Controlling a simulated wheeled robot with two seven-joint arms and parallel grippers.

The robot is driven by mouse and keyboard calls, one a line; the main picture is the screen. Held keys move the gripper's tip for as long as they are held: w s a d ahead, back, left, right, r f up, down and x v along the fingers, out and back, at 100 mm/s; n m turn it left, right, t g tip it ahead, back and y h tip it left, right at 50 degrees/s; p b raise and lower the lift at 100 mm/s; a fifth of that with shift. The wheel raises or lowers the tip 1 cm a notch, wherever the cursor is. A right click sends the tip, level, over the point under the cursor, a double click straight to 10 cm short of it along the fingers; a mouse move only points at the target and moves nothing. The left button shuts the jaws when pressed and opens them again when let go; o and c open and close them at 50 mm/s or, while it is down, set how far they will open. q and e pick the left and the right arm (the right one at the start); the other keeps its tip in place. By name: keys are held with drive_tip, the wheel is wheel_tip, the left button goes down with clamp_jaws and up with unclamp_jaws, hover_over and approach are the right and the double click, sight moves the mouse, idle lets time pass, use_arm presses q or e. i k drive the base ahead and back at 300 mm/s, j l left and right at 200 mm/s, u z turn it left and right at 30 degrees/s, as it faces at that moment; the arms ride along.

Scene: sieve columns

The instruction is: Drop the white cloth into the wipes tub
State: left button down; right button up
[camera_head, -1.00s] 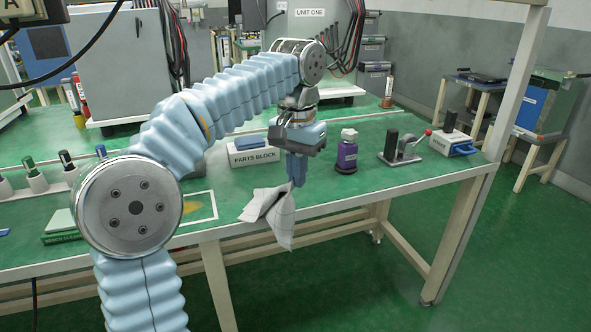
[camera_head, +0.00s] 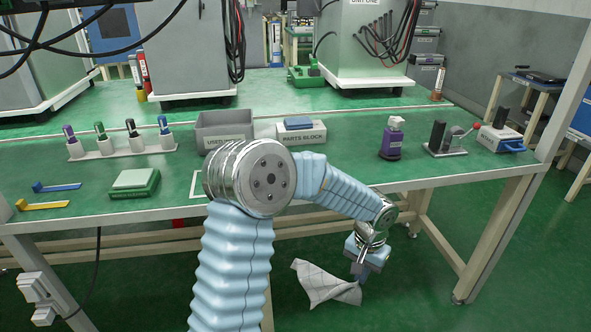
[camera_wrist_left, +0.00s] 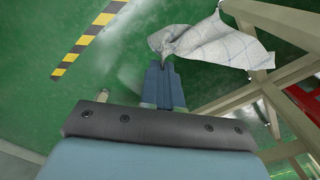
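The white cloth (camera_head: 322,284) hangs from my left gripper (camera_head: 360,272), below and in front of the workbench's front edge, with green floor behind it. In the left wrist view, the cloth (camera_wrist_left: 222,44) droops from the closed fingertips (camera_wrist_left: 163,64), pinched at one end. A grey open tub (camera_head: 212,120) with a label starting "USED" stands on the bench left of the parts block. I take it as the wipes tub; my arm hides part of its label and front. My right gripper is not in view.
On the bench are a marker rack (camera_head: 120,147), a green-and-white pad (camera_head: 134,183), the parts block (camera_head: 302,132), a purple bottle (camera_head: 391,138) and a lever clamp (camera_head: 447,138). The bench's front edge (camera_head: 440,183) lies above the gripper. Bare bench lies right of the parts block.

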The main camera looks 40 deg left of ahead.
sight(226, 131)
drive_tip(key=i+u, duration=0.1)
drive_tip(key=u, duration=1.45)
drive_tip(key=i+l+u, duration=0.3)
drive_tip(key=l+u, duration=0.25)
drive_tip(key=i+l, duration=0.05)
drive_tip(key=l, duration=0.05)
